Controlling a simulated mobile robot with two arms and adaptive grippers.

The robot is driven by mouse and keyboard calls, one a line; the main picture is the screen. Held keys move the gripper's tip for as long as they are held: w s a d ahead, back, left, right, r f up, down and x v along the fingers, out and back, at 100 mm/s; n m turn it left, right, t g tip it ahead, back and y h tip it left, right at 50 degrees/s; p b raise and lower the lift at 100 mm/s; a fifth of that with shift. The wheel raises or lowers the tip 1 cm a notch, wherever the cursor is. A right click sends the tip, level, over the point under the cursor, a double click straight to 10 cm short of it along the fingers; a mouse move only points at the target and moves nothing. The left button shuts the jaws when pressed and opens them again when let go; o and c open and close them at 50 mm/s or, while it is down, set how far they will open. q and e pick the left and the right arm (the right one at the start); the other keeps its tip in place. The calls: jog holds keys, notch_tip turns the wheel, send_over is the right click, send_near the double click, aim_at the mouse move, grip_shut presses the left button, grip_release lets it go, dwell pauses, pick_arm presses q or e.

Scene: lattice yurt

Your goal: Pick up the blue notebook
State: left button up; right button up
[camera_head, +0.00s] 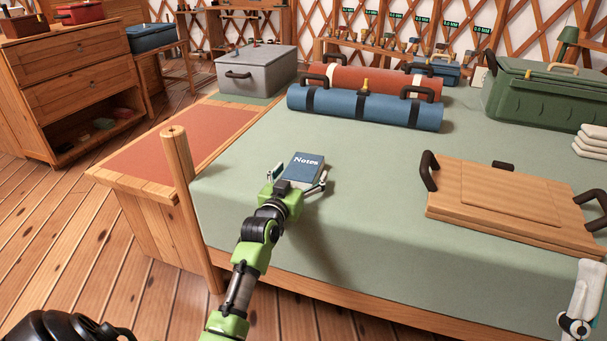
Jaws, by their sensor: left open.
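The blue notebook (305,168), marked "Notes", lies flat on the green-covered table (300,225) near its left end. My left gripper (298,179) is open, with one finger at the notebook's left side and the other near its lower right corner. The gripper body hides the notebook's near edge. I cannot tell whether the fingers touch it.
A blue roll (365,107) and a red roll (375,79) lie behind the notebook. A grey case (255,70) stands at the back left, a green chest (535,92) at the back right. A wooden board with black handles (510,199) lies to the right. The cloth around the notebook is clear.

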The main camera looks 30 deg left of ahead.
pick_arm(q)
jog(key=c, duration=1.4)
jog(key=shift+r, duration=0.1)
jog(key=shift+c, duration=0.3)
